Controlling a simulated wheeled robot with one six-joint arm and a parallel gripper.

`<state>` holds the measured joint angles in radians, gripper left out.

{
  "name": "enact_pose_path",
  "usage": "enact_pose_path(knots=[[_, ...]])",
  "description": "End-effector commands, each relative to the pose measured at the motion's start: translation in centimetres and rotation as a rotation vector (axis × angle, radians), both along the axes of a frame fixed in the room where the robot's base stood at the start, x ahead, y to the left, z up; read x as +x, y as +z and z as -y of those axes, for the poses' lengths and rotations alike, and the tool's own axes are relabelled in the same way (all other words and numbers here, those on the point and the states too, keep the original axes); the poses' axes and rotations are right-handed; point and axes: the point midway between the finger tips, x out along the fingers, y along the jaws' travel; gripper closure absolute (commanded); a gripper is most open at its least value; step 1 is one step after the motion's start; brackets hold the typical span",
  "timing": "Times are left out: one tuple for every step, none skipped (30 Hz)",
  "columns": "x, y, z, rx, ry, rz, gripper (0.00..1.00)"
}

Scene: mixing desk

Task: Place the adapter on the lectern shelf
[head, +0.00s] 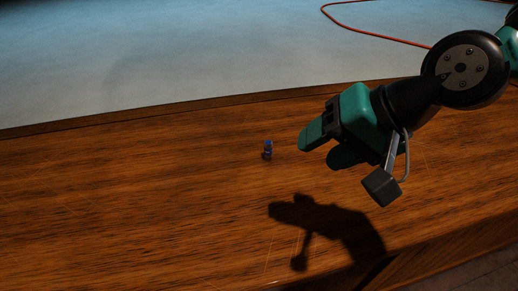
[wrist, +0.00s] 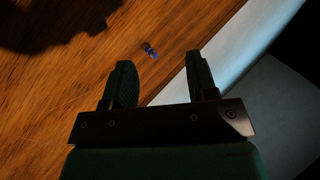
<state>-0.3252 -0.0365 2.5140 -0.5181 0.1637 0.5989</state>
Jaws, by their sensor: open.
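A small blue and dark piece, which looks like the adapter (head: 267,150), stands on the brown wooden surface in the head view. It also shows in the wrist view (wrist: 150,50), ahead of the fingertips and between their lines. My gripper (head: 318,147) is open and empty, to the right of the adapter and apart from it. Its two green fingers (wrist: 160,75) are spread in the wrist view. No lectern shelf can be made out for certain in either view.
The wooden surface (head: 120,200) is otherwise clear around the adapter. A raised wooden edge (head: 130,118) runs along its back. Beyond lies a pale blue-grey floor (head: 200,50) with a red cable (head: 375,38). My arm's shadow falls on the wood in front.

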Motion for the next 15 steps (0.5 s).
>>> enact_pose_path(knots=[[1.8,-1.2,-1.7,0.102,-0.146,-0.060,0.47],[3.0,-1.6,-2.7,0.175,-0.240,-0.094,0.47],[4.5,-2.1,-3.9,0.276,-0.364,-0.143,0.47],[5.6,-2.6,-4.6,0.353,-0.454,-0.183,0.47],[6.6,-3.0,-5.3,0.434,-0.542,-0.226,0.47],[7.9,-3.6,-6.1,0.544,-0.655,-0.288,0.47],[8.8,-4.1,-6.5,0.630,-0.737,-0.337,0.47],[9.6,-4.6,-6.9,0.716,-0.814,-0.386,0.47],[10.6,-5.2,-7.2,0.832,-0.912,-0.453,0.47],[11.3,-5.7,-7.4,0.920,-0.976,-0.503,0.47],[11.9,-6.2,-7.5,1.005,-1.036,-0.554,0.47],[12.6,-6.8,-7.5,1.116,-1.105,-0.619,0.47],[13.0,-7.3,-7.4,1.194,-1.149,-0.664,0.47],[13.3,-7.7,-7.3,1.269,-1.185,-0.708,0.47],[13.7,-8.2,-7.0,1.362,-1.223,-0.759,0.47]])
